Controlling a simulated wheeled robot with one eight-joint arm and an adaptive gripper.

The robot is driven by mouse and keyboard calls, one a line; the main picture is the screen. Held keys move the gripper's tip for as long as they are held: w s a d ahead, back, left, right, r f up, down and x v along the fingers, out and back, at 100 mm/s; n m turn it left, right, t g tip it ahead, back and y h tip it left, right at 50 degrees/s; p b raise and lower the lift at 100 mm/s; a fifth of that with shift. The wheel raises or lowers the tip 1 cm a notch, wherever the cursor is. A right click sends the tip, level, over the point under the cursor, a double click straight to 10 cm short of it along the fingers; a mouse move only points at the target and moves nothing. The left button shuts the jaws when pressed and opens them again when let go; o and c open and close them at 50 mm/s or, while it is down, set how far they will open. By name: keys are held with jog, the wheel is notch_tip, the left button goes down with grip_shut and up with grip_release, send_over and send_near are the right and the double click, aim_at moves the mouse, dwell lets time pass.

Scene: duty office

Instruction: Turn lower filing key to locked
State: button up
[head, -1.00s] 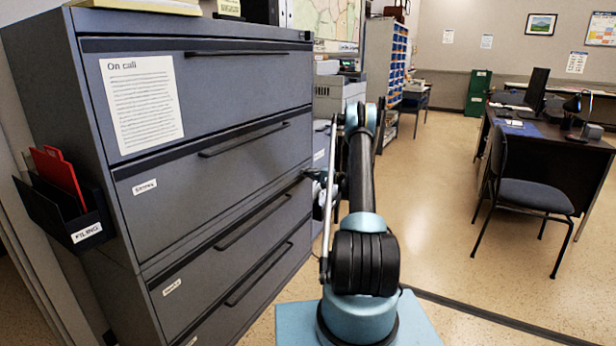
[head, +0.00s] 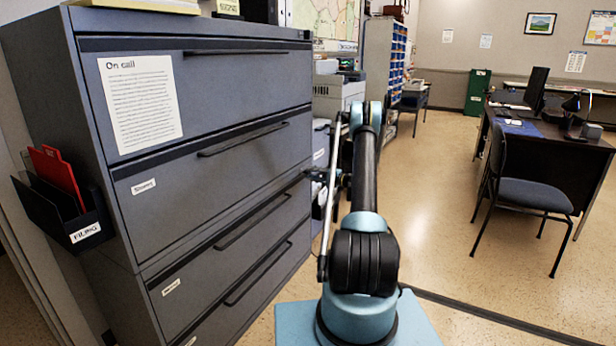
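The grey filing cabinet (head: 240,80) fills the left of the head view, with several wide drawers and long dark handles. My gripper (head: 314,176) is at the right edge of the cabinet front, near the level of the second drawer's lower edge. It is mostly hidden behind my own arm and looks small and dark. I cannot tell whether its fingers are open or shut, or whether they touch the cabinet. The lower filing key and its lock cannot be made out; they may be hidden by my gripper.
A black holder (head: 75,215) with a red folder hangs on the cabinet's left side. A printer (head: 338,95) stands behind the cabinet. A dark chair (head: 530,195) and desk (head: 560,150) are at the right.

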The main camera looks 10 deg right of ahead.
jog(key=v, duration=0.8)
jog(key=shift+d, duration=0.15)
jog(key=shift+s, duration=0.1)
jog(key=s+a+r+n+g+h, duration=0.1)
jog(key=s+a+r+g+h, duration=0.1)
jog(key=s+a+r, duration=0.4)
jog(key=s+a+r+n+g+h, duration=0.1)
jog(key=s+a+r+g, duration=0.15)
jog(key=r, duration=0.55)
jog(key=s+a+r+n+g+h, duration=0.1)
jog(key=s+a+r+h, duration=0.2)
jog(key=s, duration=0.6)
jog(key=s+a+r+n+g, duration=0.1)
jog(key=s+a+r, duration=0.25)
jog(key=s, duration=0.55)
jog(key=s+r+n+h, duration=0.1)
jog(key=s+h, duration=0.1)
jog(key=s, duration=0.9)
jog(key=s+d+f+n+h, duration=0.1)
jog(key=s+d+f+h, duration=0.1)
jog(key=s, duration=0.7)
jog(key=s+d+f+g+h, duration=0.1)
jog(key=s+f, duration=0.3)
jog(key=s, duration=0.5)
jog(key=s+d+f+n+g+h, duration=0.1)
jog(key=s+d+f+h, duration=0.2)
jog(key=s, duration=0.7)
jog(key=shift+f+n+h, duration=0.3)
jog(key=shift+f, duration=0.2)
jog(key=shift+s, duration=0.1)
